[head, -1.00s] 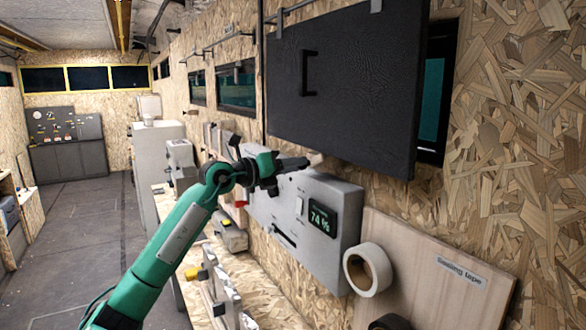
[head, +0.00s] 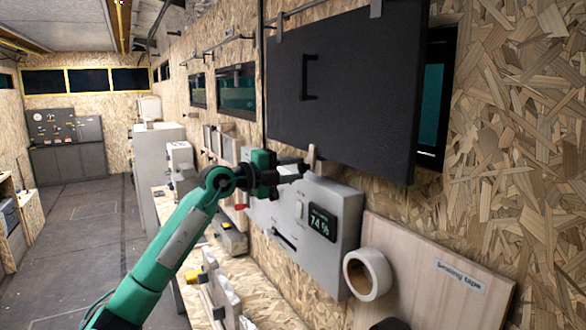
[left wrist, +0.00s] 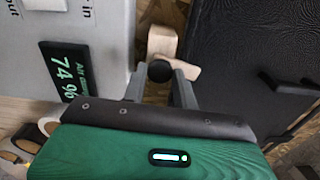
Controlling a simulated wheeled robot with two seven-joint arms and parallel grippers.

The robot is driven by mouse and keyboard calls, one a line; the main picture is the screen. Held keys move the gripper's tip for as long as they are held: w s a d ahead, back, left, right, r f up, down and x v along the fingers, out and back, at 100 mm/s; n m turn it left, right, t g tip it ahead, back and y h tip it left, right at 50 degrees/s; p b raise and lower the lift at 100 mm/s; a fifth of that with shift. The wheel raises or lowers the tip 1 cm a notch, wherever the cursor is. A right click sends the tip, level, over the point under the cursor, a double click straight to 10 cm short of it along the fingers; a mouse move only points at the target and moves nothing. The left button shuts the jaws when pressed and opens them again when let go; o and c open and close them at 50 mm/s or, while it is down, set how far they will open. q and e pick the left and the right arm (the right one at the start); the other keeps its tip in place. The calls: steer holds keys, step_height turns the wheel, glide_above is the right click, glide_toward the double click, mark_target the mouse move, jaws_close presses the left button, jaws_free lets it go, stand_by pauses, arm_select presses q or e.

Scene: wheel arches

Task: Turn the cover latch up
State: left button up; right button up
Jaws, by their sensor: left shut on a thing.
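The cover latch (head: 312,158) is a small pale wooden piece on the wall, just under the lower edge of the black cover (head: 345,85). It stands roughly upright in the head view. My left gripper (head: 297,169) reaches it from the left. In the left wrist view, the fingers of my left gripper (left wrist: 160,85) are on either side of a dark round knob (left wrist: 160,71) in front of the wooden latch (left wrist: 162,40), shut on it. The fingers and knob hide part of the latch. My right gripper is not in view.
Below the latch is a grey panel box (head: 335,200) with a display reading 74 %. A tape roll (head: 367,274) hangs on a wooden board (head: 430,265) at lower right. A workbench (head: 265,300) runs along the wall. Open floor (head: 85,235) lies to the left.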

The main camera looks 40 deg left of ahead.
arm_select(q)
steer(key=shift+n, duration=1.1)
steer(key=shift+p, duration=0.3)
steer(key=o, duration=1)
steer(key=shift+s+a+f+b, duration=0.1)
steer(key=shift+s+f+b, duration=0.05)
steer(key=shift+s+b, duration=0.2)
steer(key=b+v, duration=0.6)
steer(key=v, duration=0.7)
steer(key=shift+a+b, duration=0.1)
steer(key=shift+b, duration=0.3)
